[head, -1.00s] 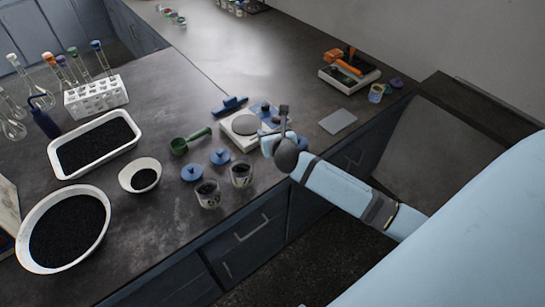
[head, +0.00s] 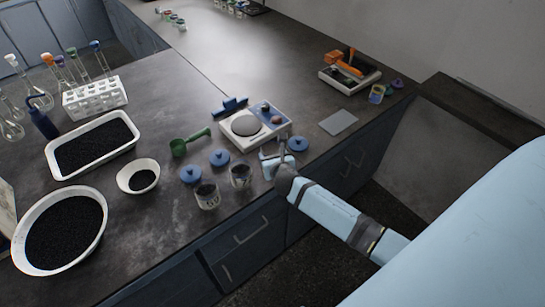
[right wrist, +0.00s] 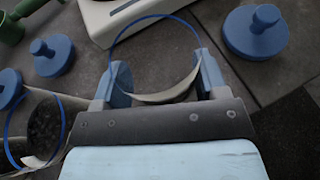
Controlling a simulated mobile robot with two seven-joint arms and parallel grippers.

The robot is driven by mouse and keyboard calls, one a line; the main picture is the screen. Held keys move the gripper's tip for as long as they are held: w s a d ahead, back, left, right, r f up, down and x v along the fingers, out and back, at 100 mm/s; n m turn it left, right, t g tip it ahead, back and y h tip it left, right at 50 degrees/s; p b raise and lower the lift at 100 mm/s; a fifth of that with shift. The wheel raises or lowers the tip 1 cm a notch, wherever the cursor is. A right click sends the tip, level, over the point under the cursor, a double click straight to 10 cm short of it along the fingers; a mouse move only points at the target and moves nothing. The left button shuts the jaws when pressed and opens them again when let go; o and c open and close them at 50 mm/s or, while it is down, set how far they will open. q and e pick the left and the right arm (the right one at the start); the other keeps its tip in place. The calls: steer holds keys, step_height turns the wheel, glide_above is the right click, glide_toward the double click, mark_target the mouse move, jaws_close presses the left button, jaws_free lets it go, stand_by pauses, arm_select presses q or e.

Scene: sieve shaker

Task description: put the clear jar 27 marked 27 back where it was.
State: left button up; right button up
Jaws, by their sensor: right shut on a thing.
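My right gripper (head: 273,161) is shut on a clear jar with a thin blue rim (right wrist: 155,97), seen from above between the fingers in the right wrist view. The held jar looks empty, and its number is not readable. It is near the counter's front edge, in front of the white scale (head: 246,125). Two jars with dark contents, one (head: 207,197) and another (head: 240,177), stand to its left. A blue lid (head: 298,144) lies just right of the gripper. I cannot tell whether the held jar touches the counter. My left gripper is not in view.
Two more blue lids, one (head: 191,175) and another (head: 220,158), lie behind the standing jars. A green scoop (head: 189,143) lies left of the scale. A white bowl (head: 138,189) is further left. A grey pad (head: 338,122) lies right, with clear counter around it.

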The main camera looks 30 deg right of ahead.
steer(key=shift+f, duration=0.15)
steer(key=o, duration=1)
